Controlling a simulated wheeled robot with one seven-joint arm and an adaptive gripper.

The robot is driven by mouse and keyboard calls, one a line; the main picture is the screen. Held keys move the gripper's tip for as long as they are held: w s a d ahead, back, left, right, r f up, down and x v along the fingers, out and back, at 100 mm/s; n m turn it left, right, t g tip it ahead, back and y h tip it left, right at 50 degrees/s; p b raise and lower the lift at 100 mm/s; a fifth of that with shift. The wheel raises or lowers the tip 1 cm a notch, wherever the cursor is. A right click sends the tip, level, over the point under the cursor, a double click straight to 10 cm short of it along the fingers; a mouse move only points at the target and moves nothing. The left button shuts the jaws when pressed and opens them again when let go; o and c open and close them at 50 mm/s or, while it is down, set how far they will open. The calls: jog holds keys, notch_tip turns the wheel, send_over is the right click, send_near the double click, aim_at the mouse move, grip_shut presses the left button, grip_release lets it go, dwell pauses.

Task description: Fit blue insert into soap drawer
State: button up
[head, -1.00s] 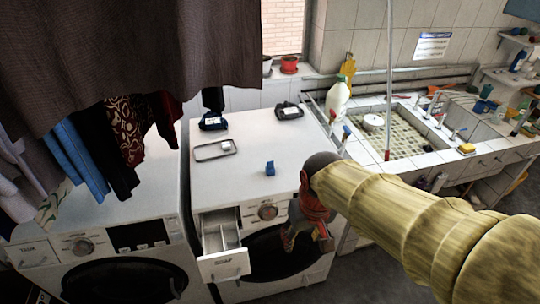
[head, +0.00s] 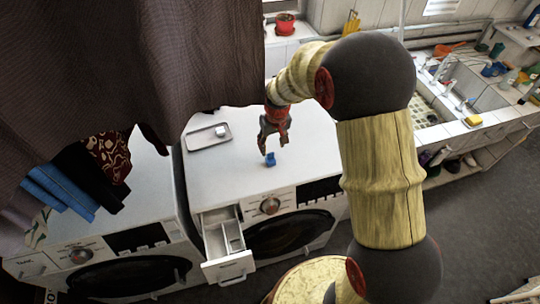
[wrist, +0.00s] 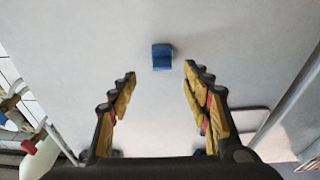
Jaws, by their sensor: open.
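The small blue insert (head: 270,159) stands on the white top of the right washing machine, near its front edge. The open soap drawer (head: 222,238) sticks out below that edge at the machine's left, with compartments showing. My gripper (head: 270,148) is above the machine top, just behind the insert in the head view. In the wrist view the insert (wrist: 162,57) lies ahead of and between the lines of the two spread fingers (wrist: 158,80), apart from both. The gripper is open and empty.
A dark cloth (head: 150,60) hangs at the upper left. A second washing machine (head: 110,230) stands at left. A tiled sink (head: 428,110) is at right.

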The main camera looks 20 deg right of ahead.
aim_at(271, 153)
jog(key=f, duration=0.4)
jog(key=w+f, duration=0.1)
jog(key=f, duration=0.2)
jog(key=shift+w+a, duration=0.1)
jog(key=shift+a, duration=0.1)
jog(key=shift+c, duration=0.4)
jog(key=c, duration=1.1)
jog(key=shift+c, duration=0.3)
